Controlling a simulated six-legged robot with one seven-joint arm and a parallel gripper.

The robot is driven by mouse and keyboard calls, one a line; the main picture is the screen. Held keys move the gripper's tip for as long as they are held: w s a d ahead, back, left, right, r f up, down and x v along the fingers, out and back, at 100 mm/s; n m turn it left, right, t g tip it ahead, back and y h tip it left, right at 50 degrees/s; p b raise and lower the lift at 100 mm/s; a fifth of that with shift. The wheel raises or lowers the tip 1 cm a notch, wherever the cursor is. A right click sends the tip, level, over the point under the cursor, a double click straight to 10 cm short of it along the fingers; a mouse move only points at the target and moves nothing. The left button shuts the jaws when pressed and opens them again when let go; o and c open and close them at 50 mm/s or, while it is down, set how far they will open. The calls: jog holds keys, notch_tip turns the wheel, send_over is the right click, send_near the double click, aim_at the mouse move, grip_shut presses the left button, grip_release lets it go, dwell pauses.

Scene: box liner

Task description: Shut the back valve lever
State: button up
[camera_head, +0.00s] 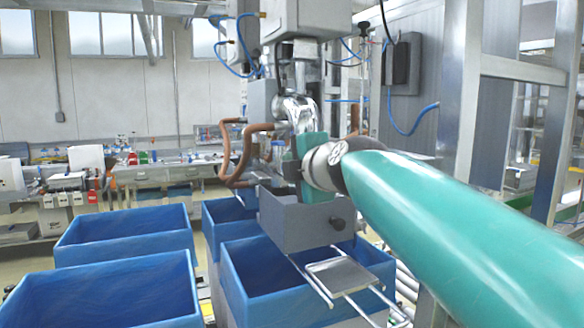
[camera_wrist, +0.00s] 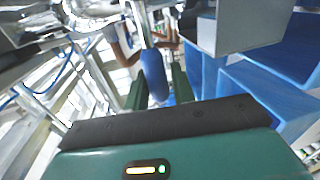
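My gripper (camera_head: 312,160) is at the grey filling machine in the head view, its green fingers beside the shiny metal outlet pipe (camera_head: 297,112). In the wrist view my gripper (camera_wrist: 160,88) has its two green fingers apart. A blue rounded handle (camera_wrist: 153,75), which looks like a valve lever's grip, shows between them. I cannot tell whether the fingers touch it. In the head view my gripper and arm hide this handle. Copper-brown bent bars (camera_head: 228,155) stand out on the machine's left side.
A grey metal box (camera_head: 300,222) with a dark knob sits below my gripper. Blue bins stand under it (camera_head: 262,285) and to the left (camera_head: 120,235). A small metal tray (camera_head: 342,275) juts out in front. A metal frame post (camera_head: 460,90) stands at the right.

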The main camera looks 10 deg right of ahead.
jog(key=shift+o, duration=1.2)
jog(key=shift+s+a+r, duration=0.15)
jog(key=shift+s, duration=0.2)
jog(key=shift+w+d+f, duration=0.2)
jog(key=shift+w+f, duration=0.05)
jog(key=shift+w, duration=0.3)
jog(key=shift+s+r, duration=0.2)
jog(key=shift+s, duration=0.3)
jog(key=shift+s+d, duration=0.1)
jog(key=shift+s, duration=0.05)
jog(key=v, duration=1.2)
jog(key=shift+s, duration=0.15)
